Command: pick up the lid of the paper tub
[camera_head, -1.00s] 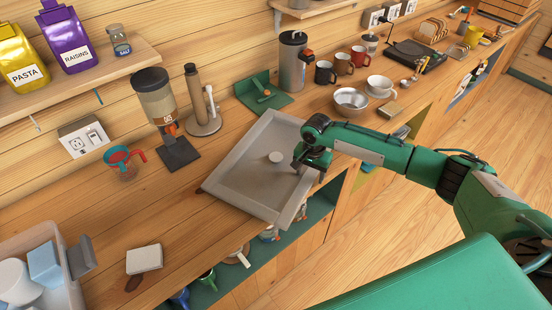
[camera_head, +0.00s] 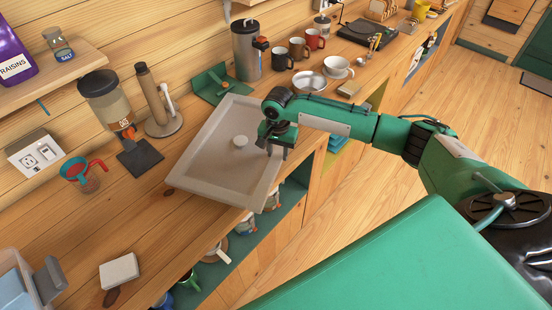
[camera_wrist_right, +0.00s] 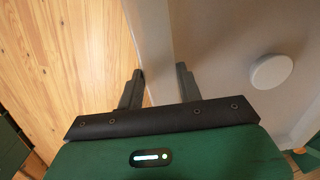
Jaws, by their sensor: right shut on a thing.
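A large grey rectangular lid (camera_head: 212,160) with a raised rim and a round pale knob (camera_head: 240,142) in its middle lies on the wooden counter. Any tub beneath it is hidden. My right gripper (camera_head: 276,152) is at the lid's right edge, pointing down. In the right wrist view the lid (camera_wrist_right: 225,50) fills the right side, with its knob (camera_wrist_right: 271,71) at far right. Its edge strip runs between the two fingers of my right gripper (camera_wrist_right: 160,88), which is shut on that edge. My left gripper is not in view.
A coffee grinder (camera_head: 108,100) and paper-towel stand (camera_head: 160,105) stand left of the lid. A white block (camera_head: 118,271) lies front left. Shelves with mugs are below the counter.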

